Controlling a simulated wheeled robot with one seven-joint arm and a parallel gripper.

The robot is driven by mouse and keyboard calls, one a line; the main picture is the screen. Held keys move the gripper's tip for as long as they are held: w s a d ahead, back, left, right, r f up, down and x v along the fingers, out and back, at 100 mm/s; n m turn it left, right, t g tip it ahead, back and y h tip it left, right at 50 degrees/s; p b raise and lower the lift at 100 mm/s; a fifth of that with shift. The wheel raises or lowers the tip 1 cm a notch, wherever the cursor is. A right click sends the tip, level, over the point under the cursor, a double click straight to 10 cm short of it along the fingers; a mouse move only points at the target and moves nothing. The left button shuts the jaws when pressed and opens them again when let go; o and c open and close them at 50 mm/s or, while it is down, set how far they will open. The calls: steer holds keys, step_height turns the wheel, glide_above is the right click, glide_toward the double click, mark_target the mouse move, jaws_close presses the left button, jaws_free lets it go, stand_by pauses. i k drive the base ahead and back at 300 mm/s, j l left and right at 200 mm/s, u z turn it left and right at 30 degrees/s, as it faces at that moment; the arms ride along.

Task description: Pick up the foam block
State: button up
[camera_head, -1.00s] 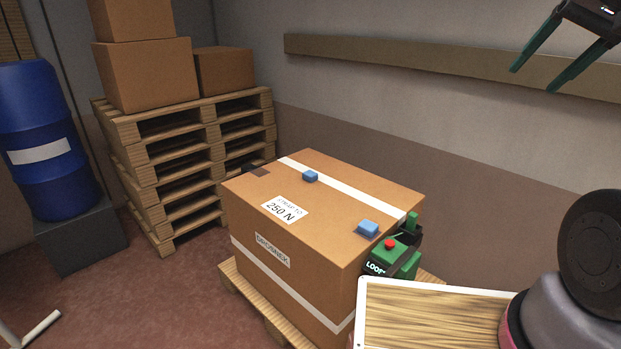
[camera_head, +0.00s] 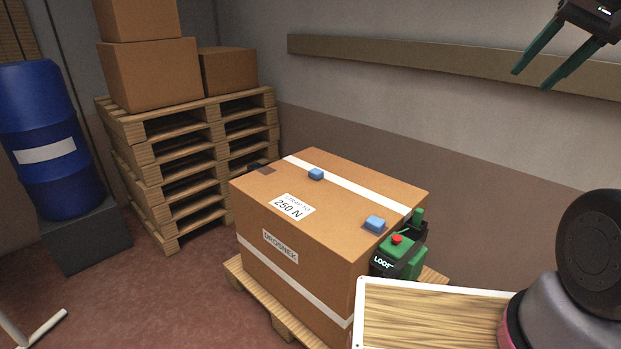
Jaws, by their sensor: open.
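Two small blue blocks lie on top of a large strapped carton (camera_head: 330,214). One blue block (camera_head: 316,174) is at the white strap, and the other blue block (camera_head: 374,223) is near the carton's right front edge. I cannot tell which is the foam block. My gripper (camera_head: 531,78) is at the top right, raised well above and right of the carton. Its two dark green fingers are apart, with nothing between them.
A green tool (camera_head: 400,256) with a red button is at the carton's right side. A wood-topped surface (camera_head: 430,318) is at the lower right. Stacked pallets (camera_head: 190,165) with boxes (camera_head: 150,75) stand behind left, beside a blue drum (camera_head: 50,140).

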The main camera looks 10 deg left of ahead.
mark_target(316, 173)
steer(key=k+j, duration=0.15)
steer(key=j, duration=0.25)
steer(key=k+j+z, duration=0.1)
steer(key=j, duration=0.35)
steer(key=k+j, duration=0.2)
steer(key=j, duration=0.2)
steer(key=i+j+z, duration=0.2)
steer(key=j, duration=0.65)
steer(key=j+z, duration=0.15)
steer(key=j, duration=0.65)
steer(key=i+j, duration=0.15)
steer(key=j, duration=0.2)
steer(key=i+j+z, duration=0.15)
steer(key=j, duration=0.2)
steer(key=i+j, duration=0.2)
steer(key=j, duration=0.15)
steer(key=i+j+z, duration=0.15)
steer(key=i, duration=0.35)
